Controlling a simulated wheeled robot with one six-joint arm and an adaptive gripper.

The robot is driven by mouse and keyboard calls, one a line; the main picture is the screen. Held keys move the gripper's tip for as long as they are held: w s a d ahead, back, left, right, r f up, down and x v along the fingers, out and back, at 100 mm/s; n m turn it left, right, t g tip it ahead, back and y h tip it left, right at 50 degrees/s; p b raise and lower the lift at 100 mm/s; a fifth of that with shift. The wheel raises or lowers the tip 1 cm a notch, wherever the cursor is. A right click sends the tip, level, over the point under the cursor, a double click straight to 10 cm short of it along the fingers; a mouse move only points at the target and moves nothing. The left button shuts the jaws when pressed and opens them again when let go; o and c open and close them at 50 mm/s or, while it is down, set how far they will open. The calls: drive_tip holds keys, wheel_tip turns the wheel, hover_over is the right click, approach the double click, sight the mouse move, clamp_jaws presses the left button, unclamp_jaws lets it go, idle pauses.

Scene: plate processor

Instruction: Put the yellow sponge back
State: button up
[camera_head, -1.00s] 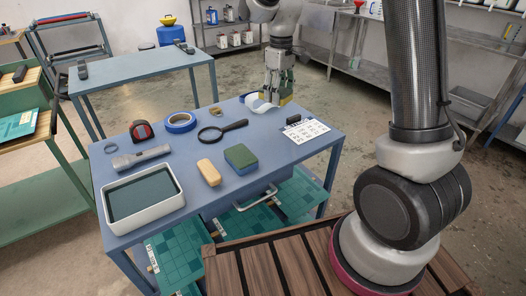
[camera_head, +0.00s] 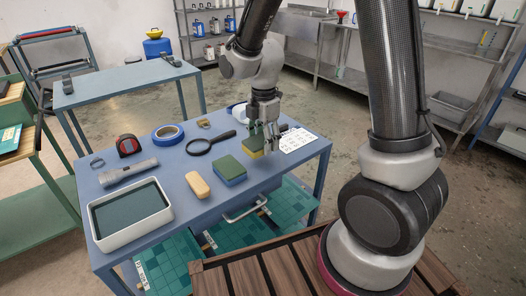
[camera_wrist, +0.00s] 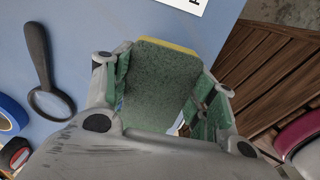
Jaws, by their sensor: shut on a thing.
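The yellow sponge (camera_head: 250,145) has a green scouring top. My gripper (camera_head: 262,137) is shut on it at the right part of the blue table. In the wrist view, the sponge's green face (camera_wrist: 160,75) fills the space between the two fingers (camera_wrist: 166,88), and a thin yellow edge shows at its far end. I cannot tell whether its underside touches the table. A second sponge, green on top and blue below (camera_head: 230,170), lies flat just left of and nearer than the held one.
The blue table (camera_head: 165,178) also holds a tan block (camera_head: 198,185), a white tray (camera_head: 100,237), a flashlight (camera_head: 128,173), a magnifying glass (camera_head: 198,147), blue tape (camera_head: 168,134), a tape measure (camera_head: 129,147) and a printed sheet (camera_head: 298,141). A white roll stands behind my gripper.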

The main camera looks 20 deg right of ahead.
sight(263, 158)
drive_tip(key=shift+f, duration=1.95)
drive_tip(key=shift+f, duration=0.15)
drive_tip(key=o, duration=1)
